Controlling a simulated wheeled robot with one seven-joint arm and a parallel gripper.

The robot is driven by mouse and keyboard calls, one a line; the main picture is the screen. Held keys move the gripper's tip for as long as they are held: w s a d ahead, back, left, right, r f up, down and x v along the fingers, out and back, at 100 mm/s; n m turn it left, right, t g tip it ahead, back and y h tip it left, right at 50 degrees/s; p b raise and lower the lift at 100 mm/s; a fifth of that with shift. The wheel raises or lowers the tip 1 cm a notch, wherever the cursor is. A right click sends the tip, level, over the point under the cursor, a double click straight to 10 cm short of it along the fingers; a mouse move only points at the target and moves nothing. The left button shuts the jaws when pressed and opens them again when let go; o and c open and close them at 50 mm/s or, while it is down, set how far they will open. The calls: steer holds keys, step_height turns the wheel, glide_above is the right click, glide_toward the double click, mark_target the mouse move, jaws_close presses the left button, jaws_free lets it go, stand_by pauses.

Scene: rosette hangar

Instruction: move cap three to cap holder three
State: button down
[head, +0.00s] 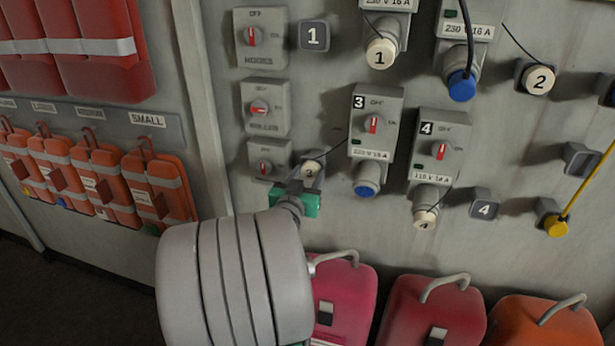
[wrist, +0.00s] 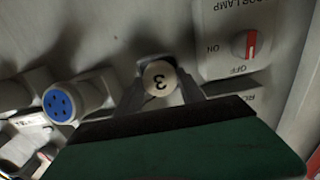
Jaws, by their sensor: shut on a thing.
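Cap three (head: 311,169), a cream round cap marked 3, is between the fingers of my gripper (head: 307,181), which is shut on it. In the wrist view the cap (wrist: 160,78) faces the camera between the fingertips (wrist: 162,92). A thin dark cord runs from it towards the box of socket three (head: 374,120). The blue face of socket three (head: 364,191) is uncovered; it also shows in the wrist view (wrist: 60,103). A dark grey edge (wrist: 152,58) shows right behind the cap, consistent with cap holder three, mostly hidden. I cannot tell whether the cap is seated.
Switch boxes (head: 265,158) stand close to the left and above my gripper. Socket four (head: 436,150) and holder four (head: 484,205) are to the right. Pink and red cases (head: 425,305) stand below. Orange bags (head: 160,190) hang at left.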

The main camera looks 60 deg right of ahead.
steer(key=c, duration=0.6)
jaws_free()
steer(key=shift+c, duration=0.2)
